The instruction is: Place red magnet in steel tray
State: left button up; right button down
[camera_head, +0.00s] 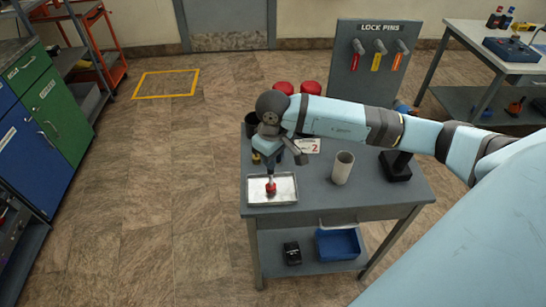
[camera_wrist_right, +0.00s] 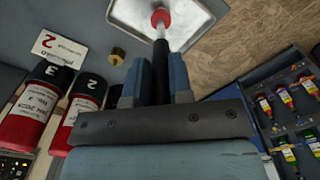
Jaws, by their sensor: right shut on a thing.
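The steel tray (camera_head: 286,198) is a shallow shiny tray at the front left corner of the grey table. My right gripper (camera_head: 270,176) points down over it. The red magnet (camera_head: 271,187) is below the fingers, over the middle of the tray. In the right wrist view, the gripper (camera_wrist_right: 155,78) is shut on a dark rod with the red magnet end (camera_wrist_right: 160,18) at its far tip, in front of the tray (camera_wrist_right: 192,22). I cannot tell whether the magnet touches the tray floor. My left gripper is not in view.
A pale cylinder (camera_head: 342,168) stands right of the tray. A black stand (camera_head: 395,166) is at the right. A lock pins board (camera_head: 372,60) rises behind the table.

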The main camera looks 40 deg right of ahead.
jog(key=c, duration=1)
grip_release()
